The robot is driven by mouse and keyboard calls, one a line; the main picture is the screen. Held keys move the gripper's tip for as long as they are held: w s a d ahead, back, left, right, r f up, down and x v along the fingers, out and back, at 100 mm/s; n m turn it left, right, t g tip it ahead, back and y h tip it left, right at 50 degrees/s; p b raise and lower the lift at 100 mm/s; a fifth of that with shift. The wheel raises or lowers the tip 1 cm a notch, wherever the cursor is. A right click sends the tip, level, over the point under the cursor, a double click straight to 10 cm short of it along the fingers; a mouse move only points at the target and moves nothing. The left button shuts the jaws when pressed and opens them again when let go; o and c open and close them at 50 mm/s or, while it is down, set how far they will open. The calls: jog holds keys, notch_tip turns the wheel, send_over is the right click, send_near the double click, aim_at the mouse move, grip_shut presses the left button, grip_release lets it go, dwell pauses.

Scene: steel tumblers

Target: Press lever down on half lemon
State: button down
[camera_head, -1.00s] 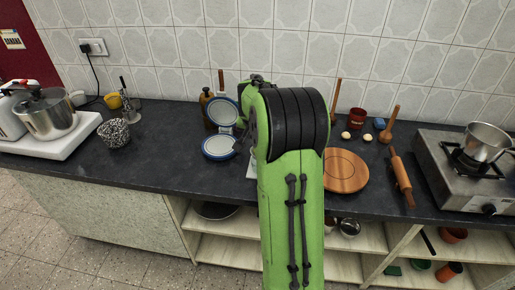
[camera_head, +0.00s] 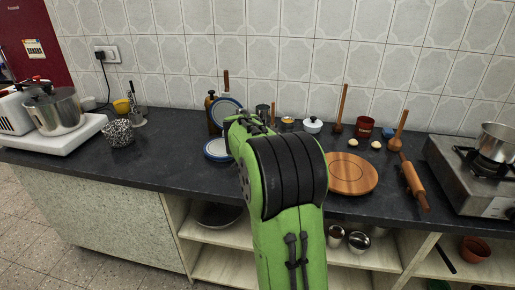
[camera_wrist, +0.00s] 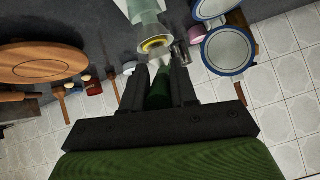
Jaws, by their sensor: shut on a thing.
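In the wrist view, my gripper (camera_wrist: 160,76) has its two dark fingers around a dark green piece (camera_wrist: 158,92). This may be the lever, but its full shape is hidden by the fingers. Just beyond the fingertips is a round yellow face with a pale centre (camera_wrist: 154,46), which looks like the half lemon. It sits at a pale greenish-white body (camera_wrist: 146,14) that runs out of the top of the picture. In the head view, my green arm hides the gripper, the lever and the lemon.
A round wooden board (camera_head: 352,174) and rolling pin (camera_head: 414,186) lie to the right.

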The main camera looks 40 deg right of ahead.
jog(key=shift+f, duration=0.15)
jog(key=c, duration=1)
grip_release()
jog(key=shift+o, duration=0.2)
jog(key=p+v, duration=0.3)
jog(key=v, duration=1.3)
